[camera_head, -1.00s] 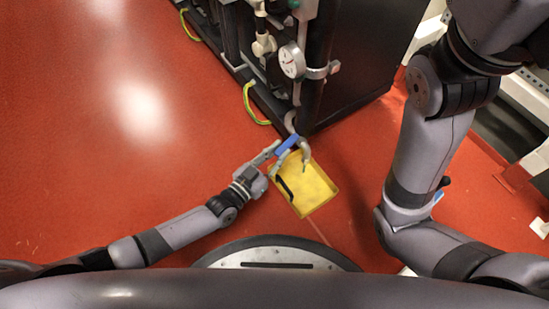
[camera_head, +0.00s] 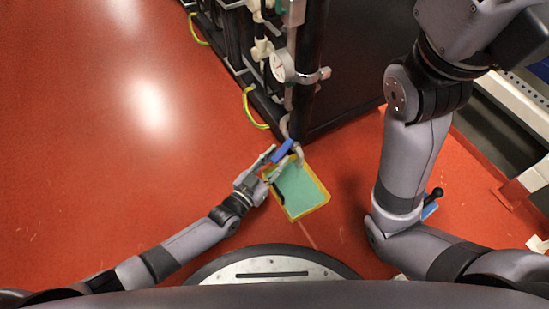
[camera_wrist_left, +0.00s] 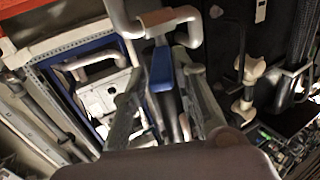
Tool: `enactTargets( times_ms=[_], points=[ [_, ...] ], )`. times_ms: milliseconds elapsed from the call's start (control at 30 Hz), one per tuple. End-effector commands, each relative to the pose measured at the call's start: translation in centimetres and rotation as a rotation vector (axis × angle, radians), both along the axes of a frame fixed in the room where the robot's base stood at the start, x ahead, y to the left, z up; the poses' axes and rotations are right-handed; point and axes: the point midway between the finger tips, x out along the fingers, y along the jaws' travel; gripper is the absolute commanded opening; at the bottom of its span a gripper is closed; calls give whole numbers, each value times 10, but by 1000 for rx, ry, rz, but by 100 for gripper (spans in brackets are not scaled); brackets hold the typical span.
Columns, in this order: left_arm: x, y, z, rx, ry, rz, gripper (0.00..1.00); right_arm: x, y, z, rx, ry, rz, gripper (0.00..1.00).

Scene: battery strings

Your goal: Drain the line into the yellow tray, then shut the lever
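The yellow tray (camera_head: 325,194) lies on the red floor below the pipe outlet, and a flat teal layer, apparently liquid, covers its bottom. The bent grey outlet pipe (camera_head: 299,153) hangs over the tray's far edge. The blue lever (camera_head: 283,151) sits beside that pipe. My left gripper (camera_head: 275,162) is at the lever with its fingers apart. In the left wrist view the blue lever (camera_wrist_left: 161,72) lies between the two spread fingers of my left gripper (camera_wrist_left: 160,80); I cannot tell whether either touches it. My right arm rises at the right, its gripper out of frame.
A dark cabinet (camera_head: 355,70) with pipes and a round gauge (camera_head: 282,66) stands behind the tray. A yellow-green cable (camera_head: 252,110) loops at its base. A blue object with a black knob (camera_head: 435,194) is partly behind my right arm. The floor at the left is clear.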

Motion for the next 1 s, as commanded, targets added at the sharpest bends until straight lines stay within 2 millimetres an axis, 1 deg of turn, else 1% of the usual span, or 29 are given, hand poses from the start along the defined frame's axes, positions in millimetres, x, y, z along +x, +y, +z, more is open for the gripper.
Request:
enactTargets(
  times_ms=[33, 133, 400, 533, 667, 800, 1000],
  points=[
    [0, 1, 0, 1, 0, 1, 32, 0, 0, 0, 0, 0, 0, 40],
    [0, 1, -1, 1, 0, 2, 38, 0, 0, 0, -1, -1, 0, 40],
    [0, 3, -1, 3, 2, 3, 38, -2, 0, 2, -5, -9, -4, 40],
    [-6, 8, -2, 3, 3, 3, 38, -2, 0, 2, -4, -9, -3, 40],
    [-23, 21, -3, 4, 4, 3, 38, -2, 0, 1, -3, -7, -2, 40],
    [-48, 40, -3, 4, 6, 2, 38, -2, 0, 1, -2, -6, -2, 40],
    [-78, 63, -2, 3, 4, 2, 38, -1, 0, 1, -1, -6, -1, 40]
  ],
)
